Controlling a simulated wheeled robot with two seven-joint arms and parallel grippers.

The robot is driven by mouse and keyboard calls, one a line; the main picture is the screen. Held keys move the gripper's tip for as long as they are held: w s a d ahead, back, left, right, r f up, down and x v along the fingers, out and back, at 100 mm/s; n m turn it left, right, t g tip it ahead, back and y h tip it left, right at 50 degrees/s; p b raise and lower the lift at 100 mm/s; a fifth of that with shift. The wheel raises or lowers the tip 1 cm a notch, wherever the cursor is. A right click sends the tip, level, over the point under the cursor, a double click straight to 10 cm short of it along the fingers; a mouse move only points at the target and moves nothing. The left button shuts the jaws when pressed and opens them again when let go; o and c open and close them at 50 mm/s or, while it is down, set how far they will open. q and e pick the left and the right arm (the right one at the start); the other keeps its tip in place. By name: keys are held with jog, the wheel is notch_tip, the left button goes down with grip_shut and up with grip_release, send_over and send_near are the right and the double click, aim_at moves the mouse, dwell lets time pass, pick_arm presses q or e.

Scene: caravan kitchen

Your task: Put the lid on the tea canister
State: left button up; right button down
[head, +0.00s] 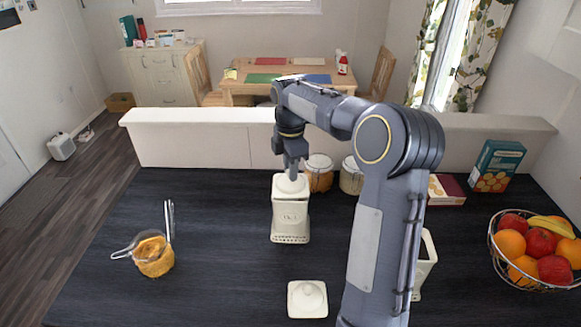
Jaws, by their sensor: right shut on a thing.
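A white square canister (290,222) with faint lettering, too small to read, stands upright mid-counter. My right gripper (292,172) is directly above it, pointing down, shut on a white lid (291,186) by its knob. The lid is at the canister's top; I cannot tell whether it is fully seated. A second white square lid (307,299) with a round knob lies on the counter in front. Another white canister (428,259) stands to the right, partly hidden behind my right arm. My left gripper is not in view.
Two glass jars (319,173) stand just behind the canister. The counter (225,285) is clear between the orange jar and the front lid.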

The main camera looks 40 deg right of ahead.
jog(key=shift+f+b, duration=0.4)
jog(key=shift+f, duration=0.2)
jog(key=c, duration=1.5)
grip_release()
jog(key=shift+r, duration=0.1)
notch_tip(320, 180, up, 3)
jog(key=shift+f+p, duration=0.15)
jog(key=shift+p, duration=0.95)
jog(key=shift+r, duration=4.05)
